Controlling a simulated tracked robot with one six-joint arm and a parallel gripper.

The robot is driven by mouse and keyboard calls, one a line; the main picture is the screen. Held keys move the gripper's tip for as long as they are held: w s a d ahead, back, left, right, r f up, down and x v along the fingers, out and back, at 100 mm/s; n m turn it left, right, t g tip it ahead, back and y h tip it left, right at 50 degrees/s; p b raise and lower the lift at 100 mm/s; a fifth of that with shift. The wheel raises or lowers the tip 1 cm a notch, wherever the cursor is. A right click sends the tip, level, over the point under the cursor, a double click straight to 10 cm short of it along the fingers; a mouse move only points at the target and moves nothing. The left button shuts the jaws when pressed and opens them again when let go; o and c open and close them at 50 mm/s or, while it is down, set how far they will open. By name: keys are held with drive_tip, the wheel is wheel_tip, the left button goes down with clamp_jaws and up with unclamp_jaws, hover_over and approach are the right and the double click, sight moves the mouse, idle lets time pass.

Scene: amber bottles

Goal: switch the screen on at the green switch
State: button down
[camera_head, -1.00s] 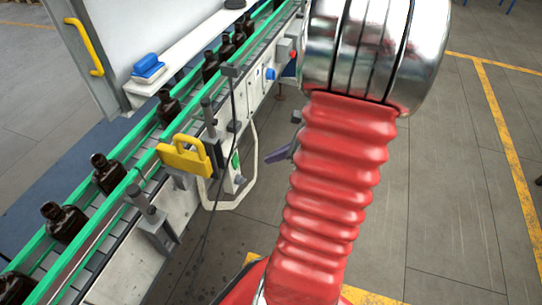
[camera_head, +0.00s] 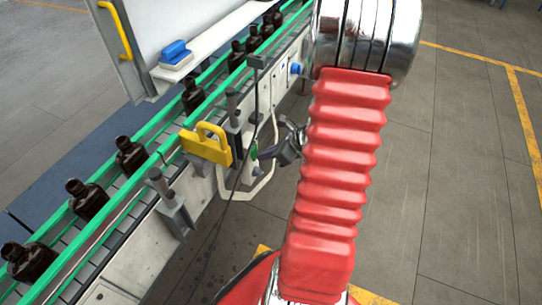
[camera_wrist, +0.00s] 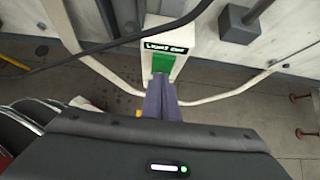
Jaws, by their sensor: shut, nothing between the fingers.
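The green switch (camera_wrist: 163,62) sits on the front of a small white box (camera_wrist: 168,27) with a dark label in the wrist view. In the head view the green switch (camera_head: 254,150) shows as a small patch on the conveyor's side. My gripper (camera_wrist: 161,78) is shut and empty. Its purple fingers point at the switch, and their tips overlap its lower edge in the wrist view. I cannot tell whether they touch it. In the head view my gripper (camera_head: 262,154) is just right of the switch. A large pale panel (camera_head: 190,22) stands behind the conveyor; I cannot tell if it is the screen.
The conveyor (camera_head: 165,146) with green rails carries several amber bottles (camera_head: 130,157). A yellow padlock-shaped piece (camera_head: 206,146) is left of the switch. A dark cable (camera_wrist: 100,47) and a bent white tube (camera_wrist: 100,68) run close to the switch. Floor is open at right.

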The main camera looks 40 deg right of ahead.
drive_tip(key=shift+w+f, duration=0.1)
drive_tip(key=shift+w, duration=0.1)
idle(0.6)
drive_tip(key=shift+r, duration=0.85)
drive_tip(key=shift+s, duration=0.1)
drive_tip(key=s+f+v, duration=0.1)
drive_tip(key=s+v, duration=0.1)
drive_tip(key=v, duration=1.1)
drive_tip(key=shift+d+f, duration=0.25)
drive_tip(key=shift+f, duration=0.25)
drive_tip(key=shift+w, duration=0.1)
